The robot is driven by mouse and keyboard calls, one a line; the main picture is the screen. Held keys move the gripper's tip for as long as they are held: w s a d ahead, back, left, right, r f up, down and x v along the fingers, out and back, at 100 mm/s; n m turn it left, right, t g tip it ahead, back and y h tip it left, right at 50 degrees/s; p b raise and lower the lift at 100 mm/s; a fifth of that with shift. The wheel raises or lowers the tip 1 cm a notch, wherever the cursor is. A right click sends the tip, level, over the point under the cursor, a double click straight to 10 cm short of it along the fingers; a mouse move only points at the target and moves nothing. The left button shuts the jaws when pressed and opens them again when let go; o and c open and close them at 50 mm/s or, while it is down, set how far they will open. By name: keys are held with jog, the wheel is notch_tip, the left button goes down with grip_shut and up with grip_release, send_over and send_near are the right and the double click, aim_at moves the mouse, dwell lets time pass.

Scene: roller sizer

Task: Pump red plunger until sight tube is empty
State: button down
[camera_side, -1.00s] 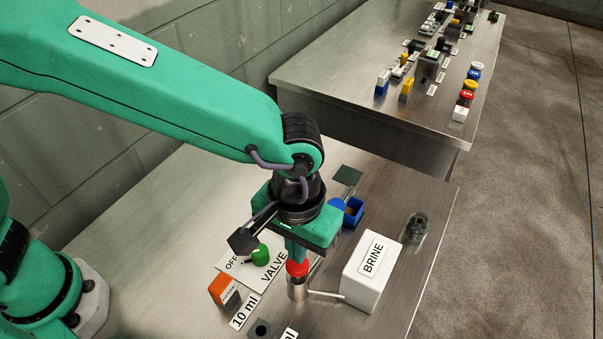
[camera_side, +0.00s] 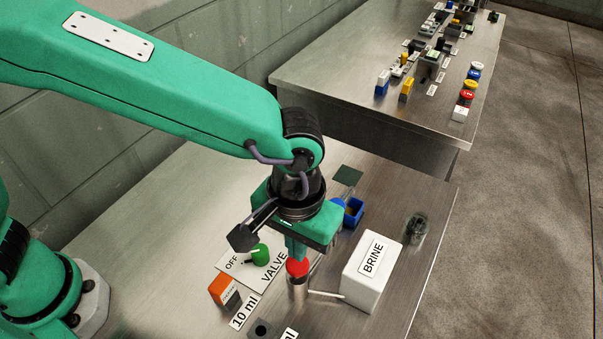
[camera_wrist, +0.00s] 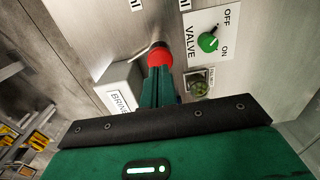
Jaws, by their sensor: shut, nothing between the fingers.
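The red plunger (camera_side: 298,269) tops a small upright metal cylinder (camera_side: 298,291) in the side view. It also shows as a red cap in the wrist view (camera_wrist: 160,56). My gripper (camera_side: 296,255) points down, its fingers shut and empty, directly over the plunger. In the wrist view my gripper (camera_wrist: 157,72) overlaps the cap's near edge; I cannot tell whether it touches. I cannot tell whether this is the sight tube, and no liquid level can be read.
A thin pipe (camera_side: 328,295) runs between the cylinder and the BRINE box. Left of the plunger are a green valve knob (camera_side: 260,255) and an orange block (camera_side: 222,288). A blue container (camera_side: 353,213) stands behind. A second table (camera_side: 340,82) holds several small items.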

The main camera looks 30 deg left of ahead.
jog(key=shift+r, duration=2.2)
jog(key=w+a+r+t+h, duration=0.15)
jog(key=a+r, duration=0.25)
jog(key=a, duration=0.6)
jog(key=w+a+r+t, duration=0.1)
jog(key=w+a+r, duration=0.15)
jog(key=a, duration=0.75)
jog(key=s+a+t, duration=0.1)
jog(key=s+a, duration=0.3)
jog(key=a, duration=0.3)
jog(key=s+a+t+y, duration=0.1)
jog(key=s+a+t, duration=0.1)
jog(key=s+a, duration=0.2)
jog(key=a, duration=0.3)
jog(key=shift+a+r, duration=0.2)
jog(key=shift+a, duration=0.05)
